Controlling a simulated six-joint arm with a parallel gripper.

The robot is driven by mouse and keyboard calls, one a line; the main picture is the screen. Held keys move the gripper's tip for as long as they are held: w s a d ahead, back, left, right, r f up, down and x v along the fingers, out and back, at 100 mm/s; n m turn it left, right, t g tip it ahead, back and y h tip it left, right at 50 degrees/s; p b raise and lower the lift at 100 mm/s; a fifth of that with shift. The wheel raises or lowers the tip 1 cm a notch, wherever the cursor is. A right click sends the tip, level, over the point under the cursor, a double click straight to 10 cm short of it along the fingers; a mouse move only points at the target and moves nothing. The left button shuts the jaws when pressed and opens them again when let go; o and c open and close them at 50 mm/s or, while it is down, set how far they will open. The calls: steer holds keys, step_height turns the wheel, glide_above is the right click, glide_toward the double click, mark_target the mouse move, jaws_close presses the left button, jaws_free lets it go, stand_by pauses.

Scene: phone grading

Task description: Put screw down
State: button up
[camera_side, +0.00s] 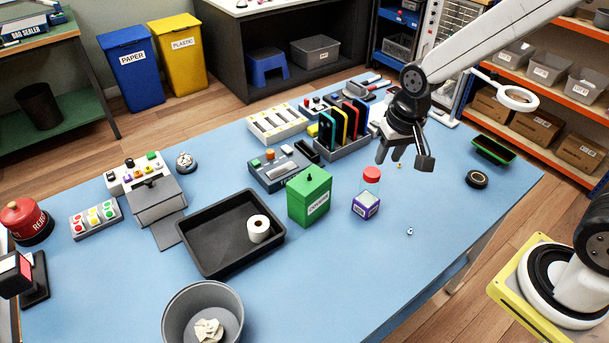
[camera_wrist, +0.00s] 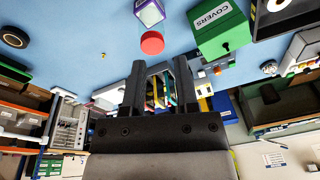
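My gripper (camera_side: 403,160) hangs above the right part of the blue table, its two fingers spread and nothing seen between them. In the wrist view the gripper (camera_wrist: 159,72) also shows a gap between its fingers. A tiny brass-coloured piece, possibly the screw (camera_side: 399,166), shows on the table just below the fingers in the side view. In the wrist view it lies apart from the fingers, up and to the left (camera_wrist: 103,55). Another tiny silvery piece (camera_side: 409,231) lies nearer the table's front edge. Both are too small to identify surely.
A red-capped clear container on a purple box (camera_side: 366,205) and the green COVERS box (camera_side: 310,198) stand left of my gripper. A rack of coloured phones (camera_side: 342,145) is behind. A black tray (camera_side: 205,265) holds a white roll. A black ring (camera_side: 477,179) lies right.

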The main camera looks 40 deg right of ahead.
steer(key=s+d+f+n, duration=0.1)
steer(key=s+d+n, duration=0.1)
steer(key=s, duration=0.5)
steer(key=shift+f+n+t, duration=0.35)
steer(key=shift+n+t, duration=0.05)
steer(key=shift+n, duration=0.5)
steer(key=shift+d, duration=0.1)
